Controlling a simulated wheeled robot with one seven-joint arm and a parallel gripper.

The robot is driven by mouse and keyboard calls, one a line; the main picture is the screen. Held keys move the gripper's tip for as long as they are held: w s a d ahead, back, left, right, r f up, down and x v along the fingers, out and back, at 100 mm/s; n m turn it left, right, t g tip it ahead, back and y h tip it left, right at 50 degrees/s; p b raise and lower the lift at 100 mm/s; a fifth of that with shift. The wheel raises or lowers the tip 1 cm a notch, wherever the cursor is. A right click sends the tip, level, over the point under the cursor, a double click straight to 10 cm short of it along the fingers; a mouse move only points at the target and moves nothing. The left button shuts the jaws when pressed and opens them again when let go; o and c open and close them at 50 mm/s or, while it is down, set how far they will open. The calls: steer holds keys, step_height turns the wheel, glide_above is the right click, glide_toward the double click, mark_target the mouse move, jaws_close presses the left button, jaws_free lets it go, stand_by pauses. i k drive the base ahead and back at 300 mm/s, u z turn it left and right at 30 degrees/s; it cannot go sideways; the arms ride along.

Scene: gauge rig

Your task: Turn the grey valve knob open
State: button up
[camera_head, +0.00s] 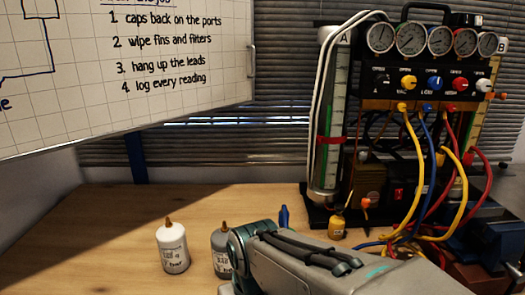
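The gauge rig (425,66) stands at the right of the bench, with a row of round gauges above a dark panel of knobs. A pale grey or whitish knob (484,86) sits at the right end of the row, to the right of a red knob (461,85). A dark knob (382,80) is at the left end, followed by a yellow knob (408,82) and a blue knob (434,82). Small lettering sits above the knobs; the pale knob's setting is too small to read. My arm crosses the bottom centre, well below the panel. My gripper is not in view.
Yellow, blue and red hoses (416,150) hang in front of the rig. A blue vise (495,235) is at the right edge. A white bottle (173,248) and a grey bottle (221,252) stand on the wooden bench (110,220). The whiteboard (130,70) hangs at upper left.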

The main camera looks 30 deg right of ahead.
mark_target(363, 156)
steer(key=u, duration=1.05)
steer(key=k, duration=0.85)
steer(key=z, duration=1.85)
